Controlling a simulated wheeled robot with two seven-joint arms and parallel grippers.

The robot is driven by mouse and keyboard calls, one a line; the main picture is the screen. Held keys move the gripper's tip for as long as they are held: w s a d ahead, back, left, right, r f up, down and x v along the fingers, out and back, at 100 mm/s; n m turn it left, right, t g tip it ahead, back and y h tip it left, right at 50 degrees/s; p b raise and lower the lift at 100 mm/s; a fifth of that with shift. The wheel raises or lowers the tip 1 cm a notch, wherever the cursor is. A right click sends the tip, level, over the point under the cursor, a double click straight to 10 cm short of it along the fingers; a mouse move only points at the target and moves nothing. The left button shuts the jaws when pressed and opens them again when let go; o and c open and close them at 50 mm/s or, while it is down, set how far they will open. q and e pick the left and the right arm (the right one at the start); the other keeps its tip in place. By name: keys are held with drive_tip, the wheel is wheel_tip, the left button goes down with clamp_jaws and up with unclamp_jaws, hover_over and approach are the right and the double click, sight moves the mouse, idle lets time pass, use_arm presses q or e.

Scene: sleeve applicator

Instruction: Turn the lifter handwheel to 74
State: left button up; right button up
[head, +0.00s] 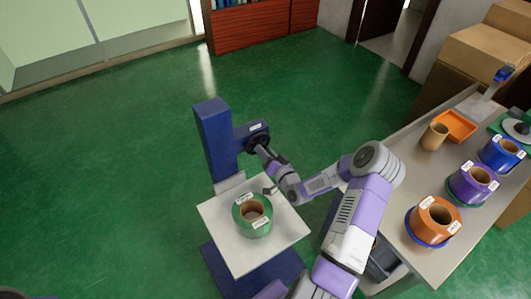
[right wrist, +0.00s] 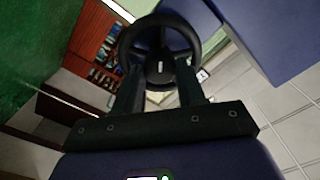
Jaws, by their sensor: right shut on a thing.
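The lifter is a blue column (head: 213,140) with a blue side arm, standing behind a pale square platform (head: 273,238). The dark round handwheel (head: 257,139) sits on the side arm, with a small white label near it. In the right wrist view the handwheel (right wrist: 160,68) faces me, with a rim and a central hub. My right gripper (head: 264,150) is shut on the handwheel; its two dark fingers (right wrist: 160,80) reach up to the wheel, one on each side of the hub. No readable number shows. My left gripper is not in view.
A green roll (head: 240,214) with a cardboard core stands on the platform. The table (head: 415,190) at right holds orange, purple and blue rolls, an orange tray (head: 457,124) and a tan cup (head: 434,136). Cardboard boxes stand behind it. The green floor left of the lifter is clear.

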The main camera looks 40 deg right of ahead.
drive_tip(key=m+p, duration=0.1)
drive_tip(key=m, duration=2.4)
drive_tip(key=shift+m, duration=0.3)
drive_tip(key=o, duration=1.1)
drive_tip(key=shift+c, duration=0.2)
drive_tip(key=shift+s, duration=0.1)
